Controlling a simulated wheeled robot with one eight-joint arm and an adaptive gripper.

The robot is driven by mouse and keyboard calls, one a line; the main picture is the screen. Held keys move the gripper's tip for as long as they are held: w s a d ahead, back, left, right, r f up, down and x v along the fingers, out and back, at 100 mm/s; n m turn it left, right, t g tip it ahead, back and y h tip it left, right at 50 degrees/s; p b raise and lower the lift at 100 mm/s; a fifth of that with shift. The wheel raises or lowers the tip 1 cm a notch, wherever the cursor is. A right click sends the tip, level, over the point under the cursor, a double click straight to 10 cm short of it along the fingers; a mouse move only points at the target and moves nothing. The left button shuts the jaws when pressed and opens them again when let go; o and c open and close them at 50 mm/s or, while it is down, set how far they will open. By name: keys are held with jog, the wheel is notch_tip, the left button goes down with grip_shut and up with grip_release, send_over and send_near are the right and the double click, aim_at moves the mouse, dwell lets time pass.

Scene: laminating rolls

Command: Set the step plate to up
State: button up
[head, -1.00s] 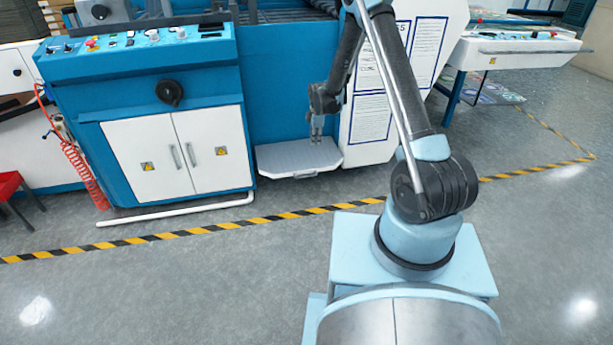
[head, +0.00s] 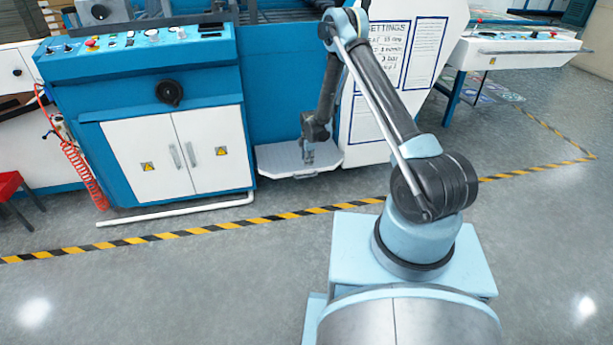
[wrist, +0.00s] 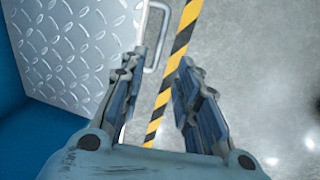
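The step plate (head: 275,158) is a light grey metal plate that lies flat, sticking out low from the front of the blue machine. The wrist view shows its raised tread pattern (wrist: 75,45) and a thin bar handle (wrist: 165,38) on its outer edge. My gripper (head: 309,160) points down over the plate's front part. In the wrist view, my gripper (wrist: 160,66) has its two fingers apart with nothing between them. The handle lies beyond the fingertips, nearer the left finger; I cannot tell the height gap.
The blue machine (head: 200,70) with white cabinet doors (head: 150,155) stands left of the plate. A white panel with printed sheets (head: 400,60) is at its right. A yellow-black floor stripe (head: 215,228) runs in front. The floor before the plate is clear.

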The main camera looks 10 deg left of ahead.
send_near(306, 173)
jog(key=f, duration=0.2)
jog(key=s+f, duration=0.1)
jog(key=f, duration=0.1)
jog(key=s+f, duration=0.1)
jog(key=f, duration=0.1)
jog(key=shift+f, duration=0.25)
grip_shut()
